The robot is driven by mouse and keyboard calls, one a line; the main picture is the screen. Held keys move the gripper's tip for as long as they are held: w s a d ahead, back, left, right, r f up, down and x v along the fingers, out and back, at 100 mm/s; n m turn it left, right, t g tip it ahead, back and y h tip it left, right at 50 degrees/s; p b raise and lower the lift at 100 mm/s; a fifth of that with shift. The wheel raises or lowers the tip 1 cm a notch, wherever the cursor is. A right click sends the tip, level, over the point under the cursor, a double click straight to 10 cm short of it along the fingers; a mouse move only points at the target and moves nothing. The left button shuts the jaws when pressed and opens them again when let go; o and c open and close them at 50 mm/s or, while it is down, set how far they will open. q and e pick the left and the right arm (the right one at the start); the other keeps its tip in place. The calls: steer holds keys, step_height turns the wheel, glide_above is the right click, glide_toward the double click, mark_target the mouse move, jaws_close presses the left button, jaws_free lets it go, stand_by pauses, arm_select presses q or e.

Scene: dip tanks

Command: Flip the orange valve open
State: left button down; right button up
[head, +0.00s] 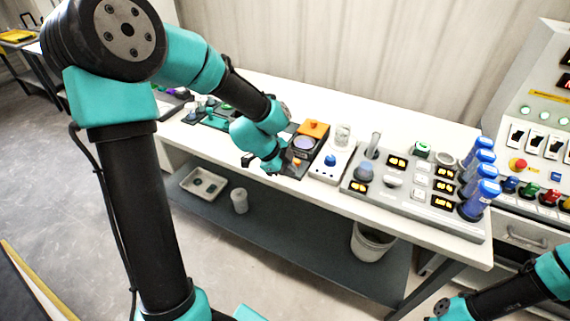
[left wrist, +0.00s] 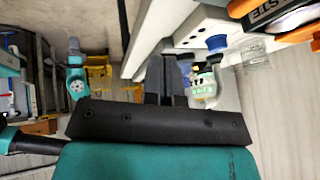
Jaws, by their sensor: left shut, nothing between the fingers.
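A small dark station (head: 299,170) stands on the white bench, with an orange block (head: 314,130) at its back and a small orange knob (head: 297,162) near its front. I cannot tell for sure which orange part is the valve. In the left wrist view an orange part (left wrist: 316,42) shows at the right edge. My left gripper (head: 274,167) is at the left side of this station, near the bench's front edge. Its fingers (left wrist: 166,78) are shut and empty, apart from the orange part. My right gripper is not in view; only part of that arm shows.
Small items crowd the bench to the left. A lower shelf (head: 290,243) runs below the bench.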

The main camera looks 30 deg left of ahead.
arm_select(q)
steer(key=s+a+r+t+y, duration=0.1)
steer(key=s+a+r, duration=0.1)
steer(key=a, duration=0.4)
steer(key=shift+a+r+t, duration=0.3)
steer(key=shift+a+t, duration=0.1)
steer(key=shift+f, duration=0.1)
steer(key=x, duration=1)
steer(key=shift+d, duration=0.1)
steer(key=shift+w, duration=2)
